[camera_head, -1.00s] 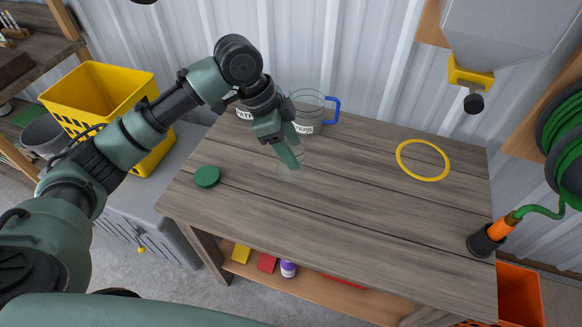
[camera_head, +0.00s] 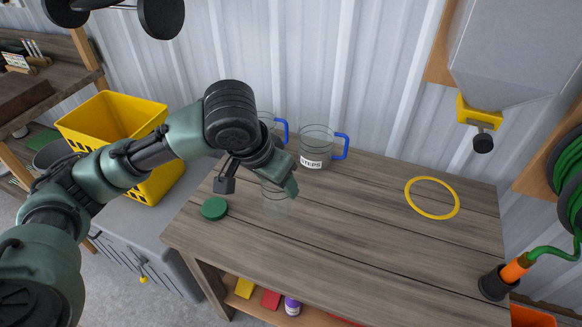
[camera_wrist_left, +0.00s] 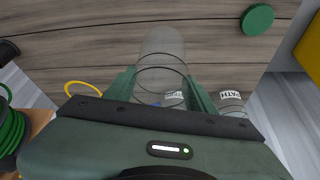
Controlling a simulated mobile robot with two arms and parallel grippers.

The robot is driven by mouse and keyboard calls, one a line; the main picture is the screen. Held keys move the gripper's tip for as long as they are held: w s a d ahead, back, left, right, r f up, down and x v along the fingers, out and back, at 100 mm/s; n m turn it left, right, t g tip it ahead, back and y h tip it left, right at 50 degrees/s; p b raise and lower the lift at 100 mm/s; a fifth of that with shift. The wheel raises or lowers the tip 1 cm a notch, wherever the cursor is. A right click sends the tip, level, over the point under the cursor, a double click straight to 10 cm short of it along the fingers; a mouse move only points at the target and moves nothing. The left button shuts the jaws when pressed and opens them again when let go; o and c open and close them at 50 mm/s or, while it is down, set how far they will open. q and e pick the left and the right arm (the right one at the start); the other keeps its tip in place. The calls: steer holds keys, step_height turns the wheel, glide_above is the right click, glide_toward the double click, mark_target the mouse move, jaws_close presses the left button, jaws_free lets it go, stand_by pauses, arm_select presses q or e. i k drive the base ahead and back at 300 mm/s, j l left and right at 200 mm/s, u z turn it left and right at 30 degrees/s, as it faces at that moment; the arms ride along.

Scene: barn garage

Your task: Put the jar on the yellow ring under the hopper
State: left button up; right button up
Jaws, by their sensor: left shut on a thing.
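A clear, open glass jar (camera_head: 277,203) is at the left part of the wooden workbench. My left gripper (camera_head: 281,185) is shut on it; whether its base touches the wood is unclear. In the left wrist view the jar (camera_wrist_left: 162,62) lies between the two green fingers (camera_wrist_left: 160,88). The yellow ring (camera_head: 407,193) lies flat on the bench to the right, well apart from the jar. The grey hopper (camera_head: 512,50) hangs above and behind the ring, with a yellow outlet (camera_head: 479,112) and black knob. My right gripper is not in view.
A green round lid (camera_head: 214,208) lies left of the jar. Behind stand a labelled clear mug with blue handle (camera_head: 316,152) and another, partly hidden by my arm. An orange nozzle (camera_head: 514,269) stands in a black holder at right. The bench between jar and ring is clear.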

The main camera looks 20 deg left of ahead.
mark_target(432, 196)
steer(key=i+z, duration=0.1)
steer(key=z, duration=1)
steer(key=i+j+z, duration=0.2)
steer(key=i+l, duration=0.1)
